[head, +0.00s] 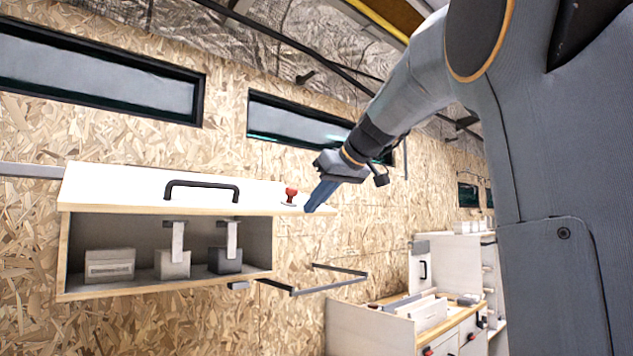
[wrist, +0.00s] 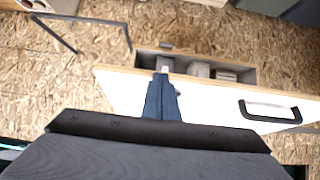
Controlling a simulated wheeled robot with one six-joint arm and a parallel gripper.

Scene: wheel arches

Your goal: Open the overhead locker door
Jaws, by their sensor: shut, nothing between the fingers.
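The overhead locker (head: 64,255) is on the chipboard wall at the left of the head view. Its white door (head: 120,185) is lifted above the opening, so the inside shows. A black handle (head: 202,186) and a red knob (head: 291,195) are on the door. My gripper (head: 312,203) is shut and empty, close to the door's right end; I cannot tell whether it touches. In the wrist view the blue fingers (wrist: 162,85) overlap the white door (wrist: 205,98). The black handle (wrist: 270,112) lies to their right there.
Inside the locker are a white box (head: 109,265), a light block (head: 172,264) and a dark block (head: 225,261). A thin metal frame (head: 325,287) juts from the wall at the right of the locker. A white workbench (head: 370,330) stands lower right.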

